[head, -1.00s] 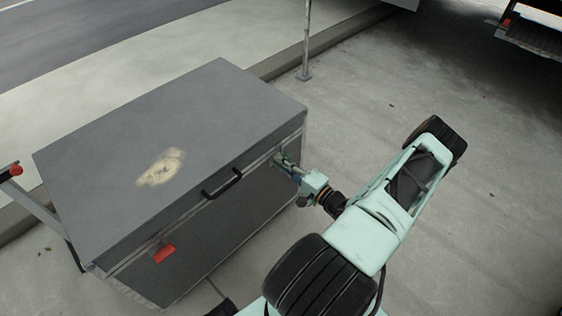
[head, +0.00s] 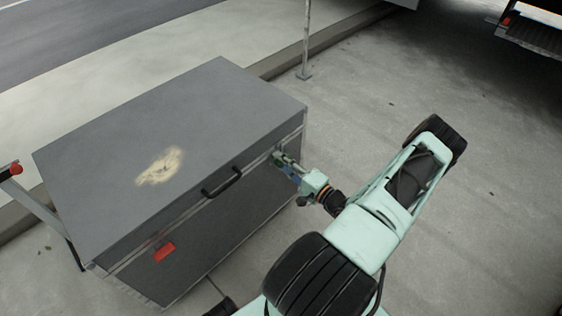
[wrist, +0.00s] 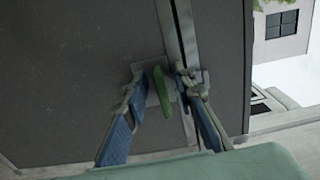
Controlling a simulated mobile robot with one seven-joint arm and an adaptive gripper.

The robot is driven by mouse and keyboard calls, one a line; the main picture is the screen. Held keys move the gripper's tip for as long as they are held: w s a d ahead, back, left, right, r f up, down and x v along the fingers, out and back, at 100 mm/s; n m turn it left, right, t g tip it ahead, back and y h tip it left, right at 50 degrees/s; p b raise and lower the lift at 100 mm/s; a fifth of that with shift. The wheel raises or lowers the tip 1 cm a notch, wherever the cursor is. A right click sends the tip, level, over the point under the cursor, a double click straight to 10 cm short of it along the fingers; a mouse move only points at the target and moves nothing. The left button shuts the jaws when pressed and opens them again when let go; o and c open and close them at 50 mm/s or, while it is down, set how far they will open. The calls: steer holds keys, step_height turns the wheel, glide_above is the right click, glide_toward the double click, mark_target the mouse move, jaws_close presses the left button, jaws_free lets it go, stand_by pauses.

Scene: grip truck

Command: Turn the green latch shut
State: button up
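The green latch (wrist: 161,90) is on the front face of a large grey case (head: 110,130), beside the metal seam strip under the lid. In the wrist view it is a slim green handle on a metal plate, slightly tilted. My gripper (wrist: 160,74) has its two fingers apart, one on each side of the latch, with gaps visible between fingers and latch. In the head view, my gripper (head: 284,164) is at the right part of the case front and mostly hides the latch.
A red latch (head: 165,252) is on the left part of the case front. A black handle (head: 221,183) sits between the latches. A thin post (head: 306,40) stands behind the case. Open pavement (head: 480,220) lies to the right.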

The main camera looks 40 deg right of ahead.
steer(key=s+d, duration=0.2)
steer(key=s, duration=0.9)
steer(key=shift+s, duration=0.4)
